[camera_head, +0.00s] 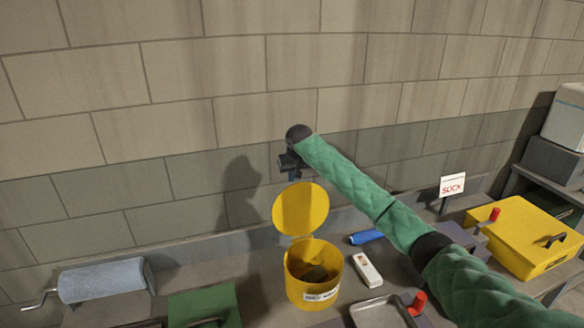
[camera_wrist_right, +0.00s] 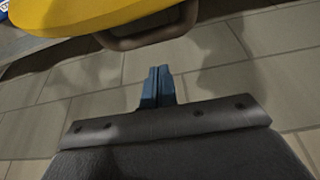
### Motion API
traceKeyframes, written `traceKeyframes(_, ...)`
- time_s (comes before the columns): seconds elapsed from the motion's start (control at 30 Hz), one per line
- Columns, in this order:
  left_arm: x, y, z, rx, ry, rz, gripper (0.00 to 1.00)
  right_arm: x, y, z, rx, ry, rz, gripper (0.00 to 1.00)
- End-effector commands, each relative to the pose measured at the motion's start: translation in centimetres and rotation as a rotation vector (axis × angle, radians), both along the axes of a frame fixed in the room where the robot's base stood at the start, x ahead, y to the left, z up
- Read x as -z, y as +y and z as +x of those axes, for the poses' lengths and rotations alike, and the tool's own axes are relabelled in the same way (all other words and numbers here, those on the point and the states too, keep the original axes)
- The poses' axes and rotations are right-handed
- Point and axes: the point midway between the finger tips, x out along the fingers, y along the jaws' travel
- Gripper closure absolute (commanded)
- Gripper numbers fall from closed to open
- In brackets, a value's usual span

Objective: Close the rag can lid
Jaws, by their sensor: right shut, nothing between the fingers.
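The yellow rag can (camera_head: 313,273) stands on the bench near the wall with its mouth facing up and something dark inside. Its round yellow lid (camera_head: 300,209) stands open, raised upright at the back of the can. My right gripper (camera_head: 292,174) is above and behind the lid, near the wall, with its fingers pointing down. In the right wrist view my right gripper (camera_wrist_right: 158,86) is shut and empty. The lid (camera_wrist_right: 80,25) and its dark handle (camera_wrist_right: 150,35) lie just beyond the fingertips there, with a gap showing. My left gripper is out of view.
A blue roll (camera_head: 366,237) and a white box (camera_head: 367,270) lie right of the can. A metal tray (camera_head: 380,313) is in front. A green item (camera_head: 204,305) and a grey roll with a crank (camera_head: 103,281) are left. A yellow case (camera_head: 530,235) stands right.

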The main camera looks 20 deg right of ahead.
Motion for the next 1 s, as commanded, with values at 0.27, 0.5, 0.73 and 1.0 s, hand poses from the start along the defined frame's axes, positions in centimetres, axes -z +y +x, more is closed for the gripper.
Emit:
traceKeyframes(0.27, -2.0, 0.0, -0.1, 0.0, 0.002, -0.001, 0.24, -0.2, -0.1, -2.2, 0.0, 0.001, 0.0, 1.0)
traceKeyframes(0.5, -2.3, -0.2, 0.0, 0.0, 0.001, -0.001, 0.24, 0.1, -0.1, -2.8, -0.001, 0.001, 0.0, 1.0)
traceKeyframes(0.73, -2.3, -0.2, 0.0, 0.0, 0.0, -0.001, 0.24, 0.1, 0.0, -2.8, 0.0, 0.0, 0.0, 1.0)
traceKeyframes(1.0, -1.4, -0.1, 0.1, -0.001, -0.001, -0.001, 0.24, 0.2, -0.1, -2.5, -0.001, -0.037, 0.0, 1.0)
